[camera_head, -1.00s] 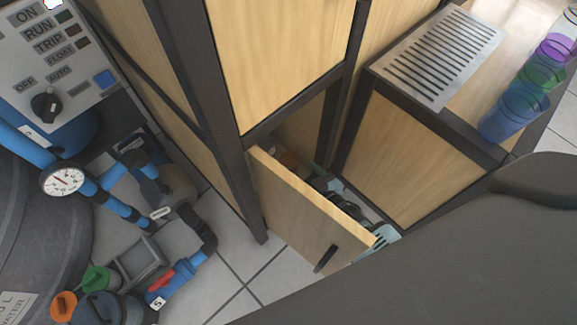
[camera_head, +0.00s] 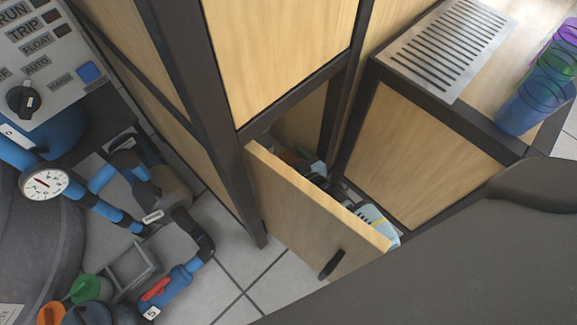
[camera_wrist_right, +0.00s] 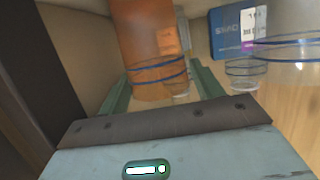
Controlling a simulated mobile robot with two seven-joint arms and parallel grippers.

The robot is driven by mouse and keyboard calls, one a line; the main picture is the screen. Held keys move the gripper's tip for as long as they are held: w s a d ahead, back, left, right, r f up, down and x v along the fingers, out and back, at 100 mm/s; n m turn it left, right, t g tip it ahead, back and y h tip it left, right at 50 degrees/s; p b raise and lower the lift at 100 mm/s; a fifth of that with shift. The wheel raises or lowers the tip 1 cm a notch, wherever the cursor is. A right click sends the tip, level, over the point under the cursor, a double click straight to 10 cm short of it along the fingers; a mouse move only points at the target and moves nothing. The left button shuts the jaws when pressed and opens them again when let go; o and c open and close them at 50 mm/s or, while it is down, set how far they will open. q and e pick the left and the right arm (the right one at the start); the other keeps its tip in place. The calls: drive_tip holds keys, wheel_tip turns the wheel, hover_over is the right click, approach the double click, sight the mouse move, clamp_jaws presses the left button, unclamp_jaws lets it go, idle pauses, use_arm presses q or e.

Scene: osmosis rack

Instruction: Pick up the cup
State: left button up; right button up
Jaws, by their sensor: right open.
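In the right wrist view an orange see-through cup (camera_wrist_right: 150,60) with blue rings stands between the two green fingers of my right gripper (camera_wrist_right: 164,82). The fingers are apart, and I cannot tell whether they touch it. A small clear cup shows just beside it, partly overlapping. More clear cups with blue rings (camera_wrist_right: 285,58) stand to the right. In the head view a pale teal part of my right gripper (camera_head: 372,217) shows behind the open wooden panel (camera_head: 305,205); its fingertips are hidden there. My left gripper is not in view.
Blue, green and purple cups (camera_head: 533,98) stand on the counter at right, beside a slotted metal plate (camera_head: 447,48). A blue box (camera_wrist_right: 232,34) stands behind the clear cups. Pipes with a gauge (camera_head: 44,182) and a control panel are at left.

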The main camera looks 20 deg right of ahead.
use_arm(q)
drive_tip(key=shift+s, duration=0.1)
use_arm(e)
drive_tip(key=shift+c, duration=1.4)
drive_tip(key=c, duration=0.5)
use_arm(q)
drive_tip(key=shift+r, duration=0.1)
use_arm(e)
drive_tip(key=shift+o, duration=0.2)
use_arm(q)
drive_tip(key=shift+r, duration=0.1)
use_arm(e)
drive_tip(key=shift+r, duration=0.1)
